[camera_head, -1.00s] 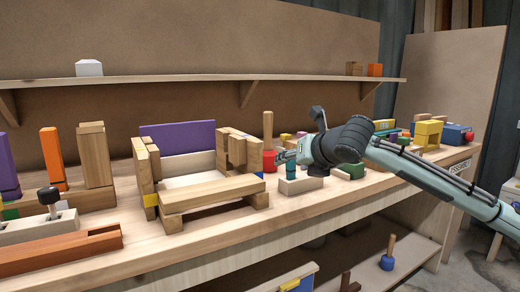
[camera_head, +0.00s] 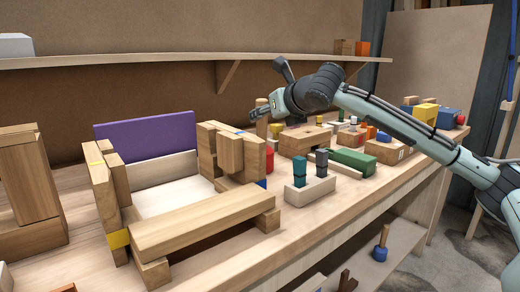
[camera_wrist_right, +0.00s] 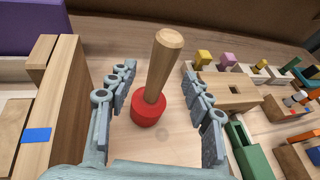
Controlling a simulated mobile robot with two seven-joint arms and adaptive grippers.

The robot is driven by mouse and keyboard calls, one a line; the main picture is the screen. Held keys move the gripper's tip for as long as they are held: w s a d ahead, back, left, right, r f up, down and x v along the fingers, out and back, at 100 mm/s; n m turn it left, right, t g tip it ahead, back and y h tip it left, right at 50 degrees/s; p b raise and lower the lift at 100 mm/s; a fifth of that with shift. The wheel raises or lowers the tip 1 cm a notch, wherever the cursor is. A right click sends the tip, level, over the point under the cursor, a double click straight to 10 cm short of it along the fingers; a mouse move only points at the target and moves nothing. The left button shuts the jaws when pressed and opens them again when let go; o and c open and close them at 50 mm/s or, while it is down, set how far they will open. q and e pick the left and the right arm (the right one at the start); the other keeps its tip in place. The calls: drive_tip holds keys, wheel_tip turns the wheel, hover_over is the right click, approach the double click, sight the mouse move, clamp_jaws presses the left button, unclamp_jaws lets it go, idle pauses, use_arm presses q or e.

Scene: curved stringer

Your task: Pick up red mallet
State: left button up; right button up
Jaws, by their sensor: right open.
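The red mallet (camera_wrist_right: 150,108) stands upright on the bench in the right wrist view, red head down and wooden handle up, leaning slightly right. In the head view its red head (camera_head: 269,160) is partly hidden behind the wooden block structure, and my right gripper covers part of the handle. My left gripper is not in view.
A wooden block structure with a purple panel (camera_head: 146,138) stands close left of the mallet. A shelf (camera_head: 140,60) runs along the back wall.

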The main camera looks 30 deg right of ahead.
sight(262, 124)
drive_tip(key=x, duration=0.5)
drive_tip(key=shift+s, duration=0.1)
clamp_jaws()
